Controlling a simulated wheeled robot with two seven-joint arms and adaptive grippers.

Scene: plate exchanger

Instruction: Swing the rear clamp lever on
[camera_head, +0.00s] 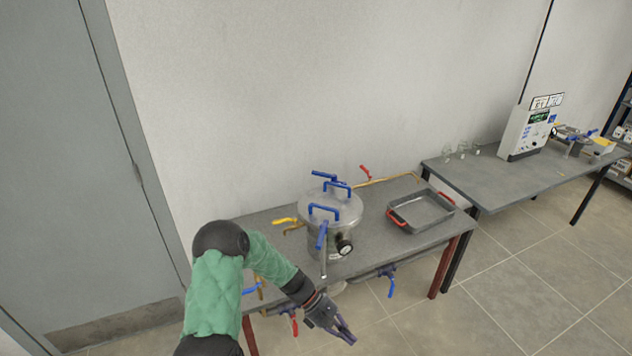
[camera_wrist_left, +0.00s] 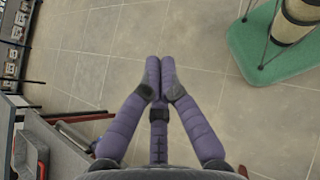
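A steel vessel (camera_head: 326,250) with a round lid (camera_head: 337,200) stands on the grey table. A blue lever (camera_head: 323,174) shows at the lid's rear edge, and I take it as the rear clamp lever; its exact seating is too small to tell. Another blue lever (camera_head: 321,236) hangs at the vessel's front. Two blue handles (camera_head: 324,209) sit on the lid. My left gripper (camera_head: 345,333) is beyond the table's front edge, apart from the vessel. In the left wrist view its fingers (camera_wrist_left: 160,72) meet at the tips with nothing visible between them. My right gripper is not in view.
A grey tray (camera_head: 422,209) with red handles is right of the vessel. Yellow-handled (camera_head: 286,221) and red-handled (camera_head: 365,171) valves flank it. Pipes with a blue valve handle (camera_head: 391,285) run along the table's front. A second table (camera_head: 490,178) carries a white instrument box (camera_head: 526,133).

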